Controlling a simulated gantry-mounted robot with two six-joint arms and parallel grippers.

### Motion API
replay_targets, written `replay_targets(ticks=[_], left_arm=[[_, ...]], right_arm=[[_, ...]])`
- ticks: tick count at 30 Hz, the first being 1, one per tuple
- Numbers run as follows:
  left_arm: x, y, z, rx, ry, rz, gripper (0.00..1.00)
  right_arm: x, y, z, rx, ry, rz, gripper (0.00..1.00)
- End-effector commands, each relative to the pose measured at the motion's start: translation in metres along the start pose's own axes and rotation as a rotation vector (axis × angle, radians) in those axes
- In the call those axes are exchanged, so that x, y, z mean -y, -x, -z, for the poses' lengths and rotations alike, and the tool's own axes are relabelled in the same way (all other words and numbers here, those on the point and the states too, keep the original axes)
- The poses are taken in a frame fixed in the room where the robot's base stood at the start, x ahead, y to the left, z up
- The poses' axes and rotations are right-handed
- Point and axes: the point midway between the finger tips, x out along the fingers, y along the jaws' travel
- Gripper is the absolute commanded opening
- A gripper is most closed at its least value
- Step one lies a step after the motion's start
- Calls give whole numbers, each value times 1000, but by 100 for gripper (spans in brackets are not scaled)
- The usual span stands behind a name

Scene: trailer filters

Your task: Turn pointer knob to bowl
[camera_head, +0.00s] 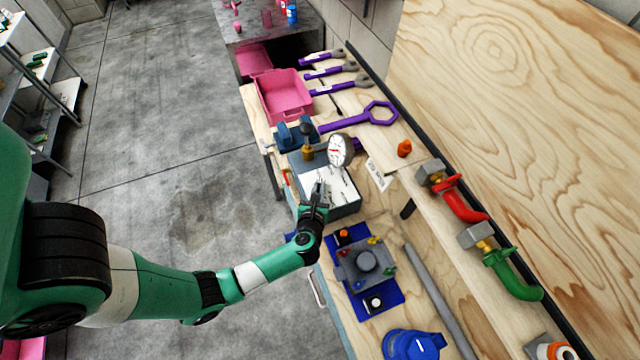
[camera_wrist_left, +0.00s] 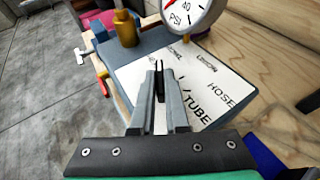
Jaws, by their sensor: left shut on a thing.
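My left gripper (camera_head: 319,192) is over the white label plate (camera_head: 342,188) on top of a grey box. In the left wrist view its two grey fingers (camera_wrist_left: 160,85) are close together on a small dark piece (camera_wrist_left: 159,90), which looks like the pointer knob. The fingers hide most of the knob, so I cannot tell exactly which label it points to. The plate (camera_wrist_left: 205,78) shows printed words. "HOSE" and "TUBE" are readable at the right and near side. The far words are too blurred to read surely. My right gripper is out of view.
A round PSI gauge (camera_head: 340,150) and a brass fitting (camera_head: 307,150) stand at the plate's far side. A blue mat (camera_head: 384,300) with a grey device (camera_head: 366,266) lies nearer. Purple wrenches (camera_head: 370,115) and a pink bin (camera_head: 284,95) are farther along the bench.

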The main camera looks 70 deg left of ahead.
Motion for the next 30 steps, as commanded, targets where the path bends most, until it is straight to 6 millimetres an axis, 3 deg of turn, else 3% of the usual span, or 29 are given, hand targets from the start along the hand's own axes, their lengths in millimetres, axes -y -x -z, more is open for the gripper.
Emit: replay_targets(ticks=[12,30], left_arm=[[-7,0,-4,-1,-104,248,0],[-6,-1,-1,1,-135,323,0]], right_arm=[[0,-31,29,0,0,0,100],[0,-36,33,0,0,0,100]])
